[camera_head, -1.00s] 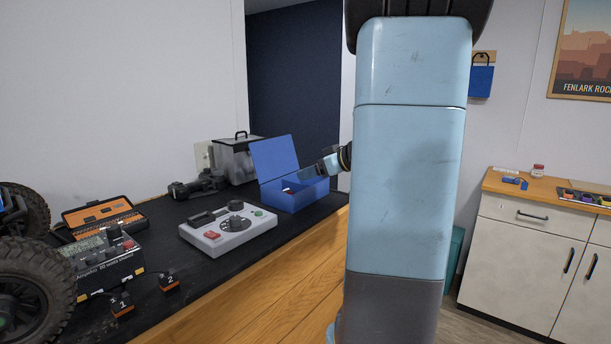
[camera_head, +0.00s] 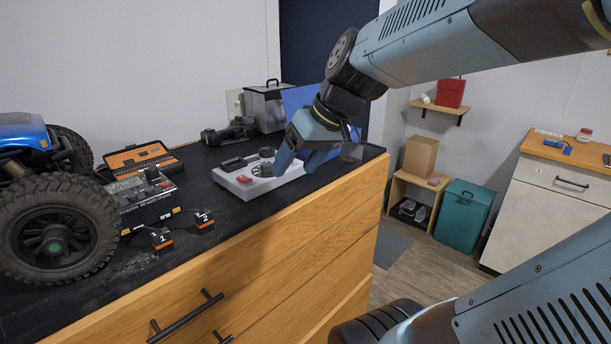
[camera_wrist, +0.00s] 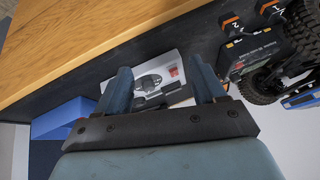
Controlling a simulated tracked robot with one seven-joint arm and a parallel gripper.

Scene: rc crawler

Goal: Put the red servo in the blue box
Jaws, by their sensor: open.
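The blue box (camera_head: 298,97) stands at the back of the black worktop with its lid raised; my gripper hides most of it in the head view. Its blue side also shows at the left of the wrist view (camera_wrist: 62,117). My gripper (camera_head: 298,164) is open and points down over the right end of a grey control unit. In the wrist view the unit (camera_wrist: 160,75) lies beyond my open fingers. A small red part (camera_head: 244,179) sits on the unit; I cannot tell whether it is a servo. The inside of the box is hidden now.
A clear case (camera_head: 265,106) and a dark tool (camera_head: 230,132) stand at the back. Two numbered blocks (camera_head: 203,220), a power unit (camera_head: 146,200) and a big-wheeled crawler (camera_head: 55,235) are on the left. The worktop's front edge is near.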

